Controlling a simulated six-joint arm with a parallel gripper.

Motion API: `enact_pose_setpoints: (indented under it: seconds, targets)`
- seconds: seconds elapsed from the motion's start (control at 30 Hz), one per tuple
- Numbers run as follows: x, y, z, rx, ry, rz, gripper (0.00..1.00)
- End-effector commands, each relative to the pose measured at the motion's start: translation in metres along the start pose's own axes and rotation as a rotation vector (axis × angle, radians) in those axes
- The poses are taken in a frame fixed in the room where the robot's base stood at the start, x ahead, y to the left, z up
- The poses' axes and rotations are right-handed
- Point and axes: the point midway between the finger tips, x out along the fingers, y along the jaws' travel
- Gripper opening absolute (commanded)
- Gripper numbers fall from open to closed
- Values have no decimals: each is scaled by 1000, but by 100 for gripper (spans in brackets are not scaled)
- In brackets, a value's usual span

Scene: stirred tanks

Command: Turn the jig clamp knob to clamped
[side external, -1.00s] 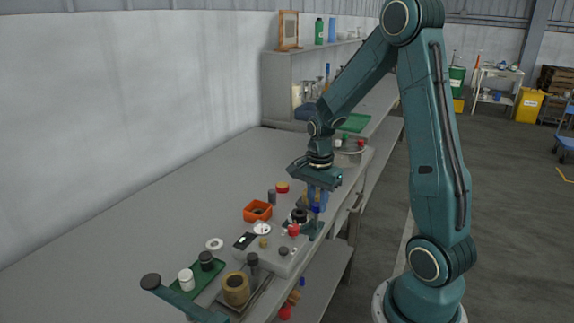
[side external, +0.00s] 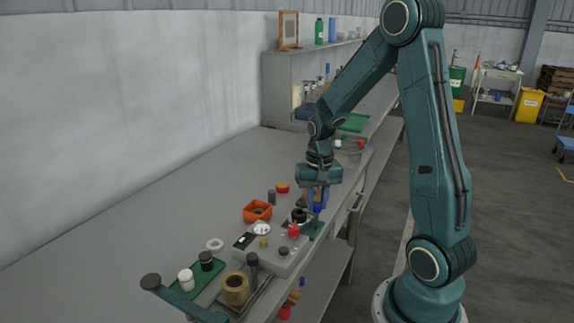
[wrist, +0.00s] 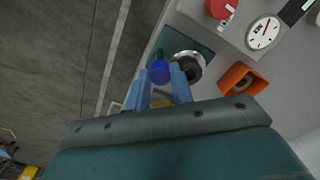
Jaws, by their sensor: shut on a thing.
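The jig clamp knob is a blue knob (wrist: 160,71) on a teal jig (wrist: 185,40) in the wrist view. A dark round part with a pale rim (wrist: 190,66) sits beside it on the jig. My gripper (wrist: 163,82) has its two blue fingers on either side of the knob and is shut on it. In the side view my gripper (side external: 317,207) points down over the teal jig (side external: 312,231) at the bench's front edge. The fingers hide part of the knob, and I cannot read any clamp marking.
A grey panel with a dial gauge (side external: 262,229) and a red knob (side external: 294,231) stands close to the jig. A green tray (side external: 197,279) with small containers is nearer the camera. The bench towards the wall is clear.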

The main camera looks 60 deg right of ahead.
Motion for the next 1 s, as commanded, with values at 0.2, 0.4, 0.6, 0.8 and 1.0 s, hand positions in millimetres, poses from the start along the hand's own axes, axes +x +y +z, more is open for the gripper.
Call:
enact_pose_setpoints:
  seconds: [0.2,0.4,0.6,0.8,1.0]
  targets:
    - [-1,0,0,-84,1,-1,0]
    - [-1,0,0,-109,1,-1,0]
    - [-1,0,0,-109,1,-1,0]
    - [-1,0,0,-108,1,-1,40]
    - [0,0,0,-107,0,0,45]
